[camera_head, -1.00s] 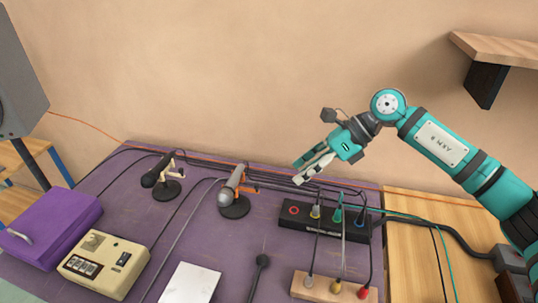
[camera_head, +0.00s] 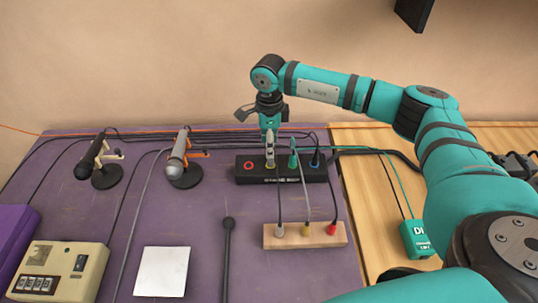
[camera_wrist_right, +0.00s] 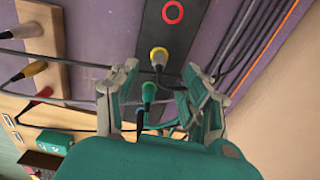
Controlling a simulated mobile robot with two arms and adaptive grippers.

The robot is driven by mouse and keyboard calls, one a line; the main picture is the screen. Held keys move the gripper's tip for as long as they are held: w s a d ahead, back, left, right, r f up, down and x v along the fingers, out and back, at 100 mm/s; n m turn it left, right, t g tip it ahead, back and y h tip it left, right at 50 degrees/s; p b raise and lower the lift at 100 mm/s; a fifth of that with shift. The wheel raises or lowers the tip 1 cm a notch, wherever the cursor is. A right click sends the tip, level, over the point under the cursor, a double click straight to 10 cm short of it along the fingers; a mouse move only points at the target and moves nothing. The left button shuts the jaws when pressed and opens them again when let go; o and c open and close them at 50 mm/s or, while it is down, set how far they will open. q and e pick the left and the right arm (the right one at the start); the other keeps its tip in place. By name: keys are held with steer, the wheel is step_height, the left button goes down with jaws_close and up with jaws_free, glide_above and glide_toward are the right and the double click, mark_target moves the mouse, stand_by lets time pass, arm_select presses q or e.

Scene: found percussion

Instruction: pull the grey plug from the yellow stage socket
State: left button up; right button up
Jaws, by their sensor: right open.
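The black stage box (camera_head: 300,178) lies on the purple table, with a row of ringed sockets. The grey plug (camera_wrist_right: 158,57) stands in the yellow-ringed socket, next to the empty red-ringed socket (camera_wrist_right: 173,12). In the head view, my right gripper hangs over the yellow socket and partly covers the plug. My left gripper is out of view.
A wooden block (camera_head: 340,238) with grey, yellow and red connectors stands in front, joined by cables to the box. Two microphones (camera_head: 178,158) (camera_head: 93,158) stand left. A teal DI box (camera_head: 417,240) lies right. Cables run behind the stage box.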

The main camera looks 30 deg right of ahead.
mark_target(269, 165)
step_height(269, 165, down, 6)
steer(key=shift+r+p, duration=0.25)
steer(key=shift+p, duration=0.15)
steer(key=shift+f, duration=0.5)
jaws_close()
steer(key=shift+r, duration=0.15)
steer(key=shift+r+p, duration=0.7)
steer(key=shift+r, duration=0.25)
